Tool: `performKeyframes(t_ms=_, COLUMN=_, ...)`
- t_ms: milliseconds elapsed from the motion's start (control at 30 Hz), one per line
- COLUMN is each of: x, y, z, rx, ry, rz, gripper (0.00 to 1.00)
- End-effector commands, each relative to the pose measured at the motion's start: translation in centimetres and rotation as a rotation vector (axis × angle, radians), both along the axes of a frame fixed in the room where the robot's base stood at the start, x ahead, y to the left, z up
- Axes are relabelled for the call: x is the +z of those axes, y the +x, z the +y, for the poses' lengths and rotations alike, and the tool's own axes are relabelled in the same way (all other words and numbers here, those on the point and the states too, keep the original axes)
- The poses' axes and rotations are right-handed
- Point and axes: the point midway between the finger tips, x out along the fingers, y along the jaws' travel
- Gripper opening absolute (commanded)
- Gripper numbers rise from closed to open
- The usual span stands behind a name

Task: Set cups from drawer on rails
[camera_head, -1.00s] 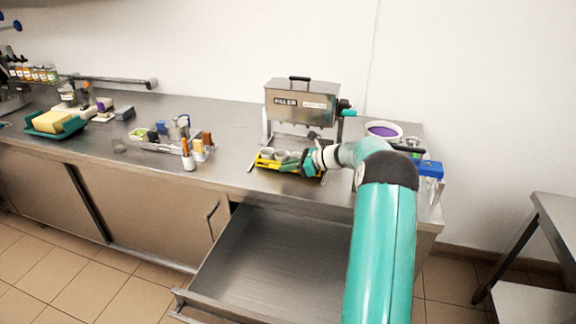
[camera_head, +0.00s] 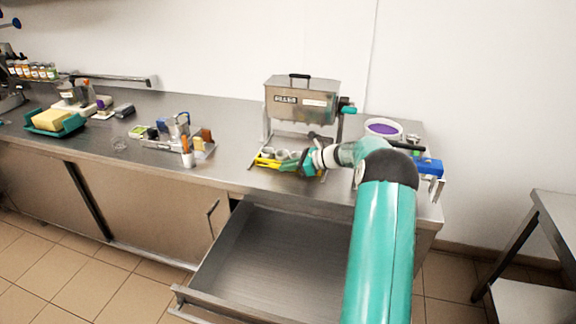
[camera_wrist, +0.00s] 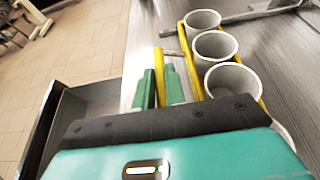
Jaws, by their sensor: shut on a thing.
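Several pale grey cups (camera_wrist: 214,45) stand upright in a row between yellow rails (camera_wrist: 190,62) in the wrist view. The nearest cup is partly hidden by my gripper's body. The row also shows in the head view, with a cup (camera_head: 267,152) at its left end under the filler machine (camera_head: 300,98). My gripper (camera_wrist: 161,88) is beside the row, its green fingers shut on a narrow yellow strip (camera_wrist: 159,68). How that strip joins the rails is unclear. The drawer (camera_head: 270,255) below the counter is pulled open, and its visible floor is empty.
A purple-filled tub (camera_head: 383,128) and a blue item (camera_head: 430,167) stand right of the machine. A tray of small items (camera_head: 207,150) and a teal dish with a yellow block (camera_head: 50,120) lie left. The counter between them and the machine is mostly clear.

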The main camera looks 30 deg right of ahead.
Motion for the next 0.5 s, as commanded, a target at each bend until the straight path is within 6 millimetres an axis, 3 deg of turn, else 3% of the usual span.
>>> performKeyframes(t_ms=267, x=0.05, y=0.01, z=0.00, rx=0.000, ry=-0.001, rz=-0.001, gripper=0.00)
performKeyframes(t_ms=300, x=0.05, y=0.01, z=0.00, rx=0.000, ry=-0.001, rz=-0.001, gripper=0.18)
performKeyframes(t_ms=400, x=0.05, y=0.01, z=0.00, rx=0.000, ry=-0.001, rz=-0.001, gripper=0.38)
performKeyframes(t_ms=500, x=0.04, y=0.01, z=0.00, rx=0.000, ry=-0.001, rz=-0.001, gripper=0.38)
